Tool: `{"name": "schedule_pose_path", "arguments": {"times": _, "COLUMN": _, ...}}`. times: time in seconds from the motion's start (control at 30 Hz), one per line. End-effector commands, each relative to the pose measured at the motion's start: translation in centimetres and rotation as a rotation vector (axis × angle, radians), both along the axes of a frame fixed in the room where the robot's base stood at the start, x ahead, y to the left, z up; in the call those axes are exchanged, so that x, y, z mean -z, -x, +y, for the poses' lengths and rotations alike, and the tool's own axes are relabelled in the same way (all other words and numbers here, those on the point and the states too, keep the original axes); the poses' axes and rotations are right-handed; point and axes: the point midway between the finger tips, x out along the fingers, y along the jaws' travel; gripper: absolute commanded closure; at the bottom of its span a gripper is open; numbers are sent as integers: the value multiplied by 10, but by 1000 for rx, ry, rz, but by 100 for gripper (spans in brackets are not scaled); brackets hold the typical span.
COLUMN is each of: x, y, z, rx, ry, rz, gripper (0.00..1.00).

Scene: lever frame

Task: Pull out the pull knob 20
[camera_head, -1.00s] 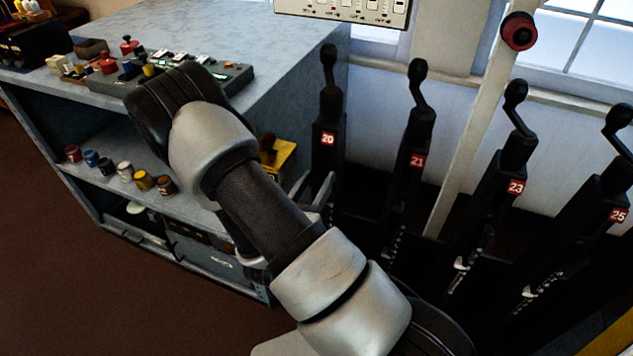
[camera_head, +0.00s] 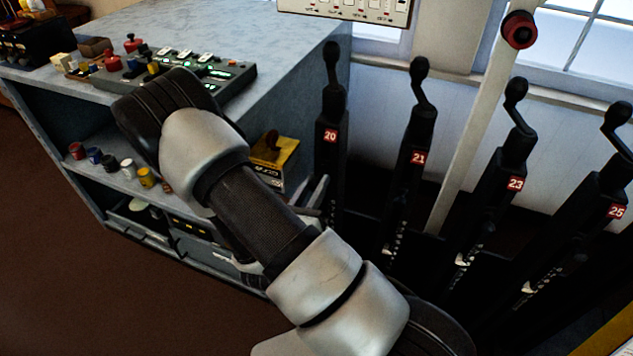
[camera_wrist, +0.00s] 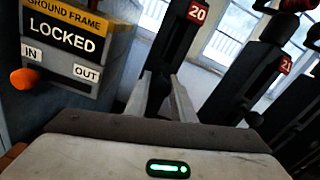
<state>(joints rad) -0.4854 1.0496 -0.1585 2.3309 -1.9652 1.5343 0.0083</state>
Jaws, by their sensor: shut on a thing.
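The black lever post with the red number plate 20 (camera_head: 330,137) stands upright at the left end of the lever row. In the wrist view its plate (camera_wrist: 197,14) is at the top, with the dark post running down behind my fingers. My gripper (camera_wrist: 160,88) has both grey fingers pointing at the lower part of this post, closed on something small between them. Pull knob 20 itself is hidden by the fingers and the dark background. In the head view my gripper (camera_head: 318,192) shows only partly beside the post, behind my arm.
Lever 21 (camera_head: 418,158) stands close to the right, with levers 23 (camera_head: 515,183) and 25 (camera_head: 617,210) beyond. A grey shelf unit (camera_head: 290,62) with a control box is at the left. A sign reading LOCKED (camera_wrist: 75,45) with an orange knob (camera_wrist: 24,79) is close at left.

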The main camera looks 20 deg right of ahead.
Motion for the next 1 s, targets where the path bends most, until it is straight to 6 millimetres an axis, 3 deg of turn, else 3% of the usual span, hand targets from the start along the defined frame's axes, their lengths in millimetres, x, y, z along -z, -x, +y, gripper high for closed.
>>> {"name": "schedule_pose_path", "arguments": {"times": 0.13, "x": 2, "y": 2, "z": 2, "rx": -4, "ry": -1, "rz": 6, "gripper": 100}}
{"name": "schedule_pose_path", "arguments": {"times": 0.17, "x": 2, "y": 2, "z": 2, "rx": -4, "ry": -1, "rz": 6, "gripper": 73}}
{"name": "schedule_pose_path", "arguments": {"times": 0.27, "x": 2, "y": 2, "z": 2, "rx": -3, "ry": -1, "rz": 6, "gripper": 59}}
{"name": "schedule_pose_path", "arguments": {"times": 0.67, "x": 1, "y": 7, "z": 8, "rx": -5, "ry": 0, "rz": 6, "gripper": 59}}
{"name": "schedule_pose_path", "arguments": {"times": 1.0, "x": 0, "y": 58, "z": 60, "rx": -9, "ry": -1, "rz": 8, "gripper": 59}}
